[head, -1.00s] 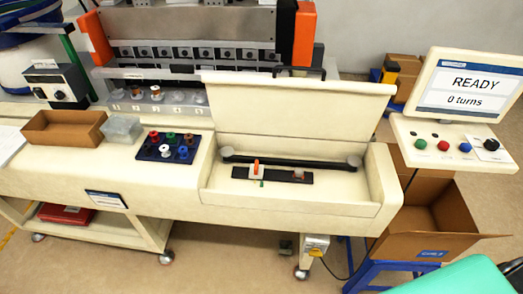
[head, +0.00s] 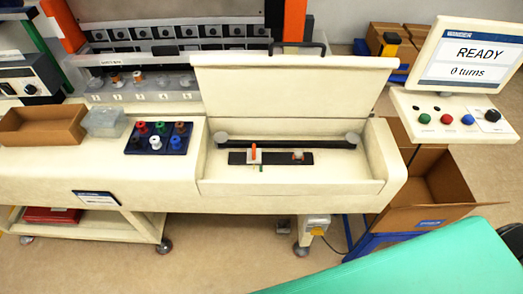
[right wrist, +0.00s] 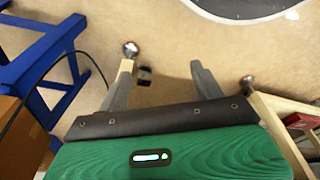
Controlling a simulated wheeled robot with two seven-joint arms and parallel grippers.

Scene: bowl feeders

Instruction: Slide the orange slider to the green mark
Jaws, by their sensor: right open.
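The orange slider (head: 254,151) stands upright on a white block on a black track, inside the open cream tray of the bench. The track (head: 279,158) lies level. A small green mark (head: 261,168) shows at the track's front edge, just right of and below the slider. My right gripper (right wrist: 161,68) shows in the right wrist view with its two grey fingers apart and nothing between them. Floor lies beyond it, and it is away from the slider. My left gripper is in neither view.
The raised cream lid (head: 292,90) stands behind the tray. A dark bar (head: 285,142) with round ends runs behind the track. A blue spool tray (head: 158,138) is left, a control panel (head: 450,118) right. A cardboard box (head: 435,190) stands below the panel.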

